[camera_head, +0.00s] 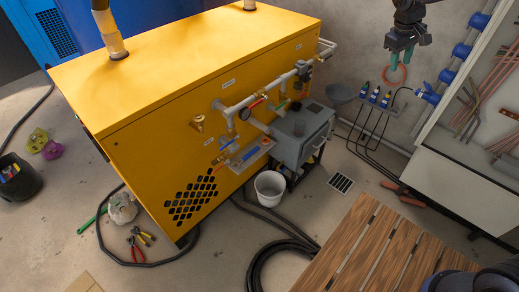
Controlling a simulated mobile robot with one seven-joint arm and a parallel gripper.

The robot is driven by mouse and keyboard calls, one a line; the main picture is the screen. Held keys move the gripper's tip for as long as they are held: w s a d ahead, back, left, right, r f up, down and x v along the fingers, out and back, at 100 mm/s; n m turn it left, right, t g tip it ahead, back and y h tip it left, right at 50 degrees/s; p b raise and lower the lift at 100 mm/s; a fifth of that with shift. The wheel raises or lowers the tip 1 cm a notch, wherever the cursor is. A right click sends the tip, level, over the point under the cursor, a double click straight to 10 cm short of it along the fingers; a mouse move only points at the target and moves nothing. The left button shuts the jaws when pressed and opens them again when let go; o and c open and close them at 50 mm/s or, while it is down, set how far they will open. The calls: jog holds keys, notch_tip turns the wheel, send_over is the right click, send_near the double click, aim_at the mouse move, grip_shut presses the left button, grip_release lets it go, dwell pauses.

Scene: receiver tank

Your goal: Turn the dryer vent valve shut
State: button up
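The yellow cabinet (190,75) carries grey pipework (240,106) on its right-facing side. Several small valve handles sit there: a red one (257,103), a green one (283,105), a blue one (231,138) and an orange-red one (218,160). Labels are too small to read, so I cannot tell which is the dryer vent valve or how its handle stands. My gripper (401,62), with teal fingers, is at the upper right, apart from the pipework. Its fingers point down with a gap between them. An orange ring (393,75) shows just below them, seemingly behind.
A grey box (302,135) stands against the cabinet, with a white bucket (270,188) before it. Black hoses (272,250) lie on the floor. A slatted wooden platform (357,247) fills the lower right. A white panel (462,160) stands right. Pliers (138,245) lie at lower left.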

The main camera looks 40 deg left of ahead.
jog(key=s+a+f+n, duration=0.1)
jog(key=s+a+f, duration=0.2)
jog(key=a, duration=0.3)
jog(key=s+a+f+n+t, duration=0.1)
jog(key=s+a+f, duration=0.15)
jog(key=a, duration=0.35)
jog(key=s+a+f+n, duration=0.2)
jog(key=a+f, duration=0.2)
jog(key=a, duration=0.2)
jog(key=n+t+y, duration=0.1)
jog(key=n+t, duration=0.3)
jog(key=t, duration=0.5)
send_over(218, 169)
jog(key=w+d, duration=0.4)
jog(key=w, duration=0.2)
notch_tip(218, 169, down, 29)
jog(key=s+f+n+t+y, duration=0.1)
jog(key=s+f+t+y, duration=0.2)
jog(key=s+f+y, duration=0.85)
jog(key=w+a+h, duration=0.1)
jog(key=w, duration=0.1)
jog(key=w+a+f+h, duration=0.1)
jog(key=a, duration=0.1)
jog(key=w+a+h, duration=0.1)
jog(key=w+h, duration=0.1)
jog(key=shift+w+a+f+n, duration=0.2)
jog(key=shift+w+f+n, duration=0.1)
grip_shut()
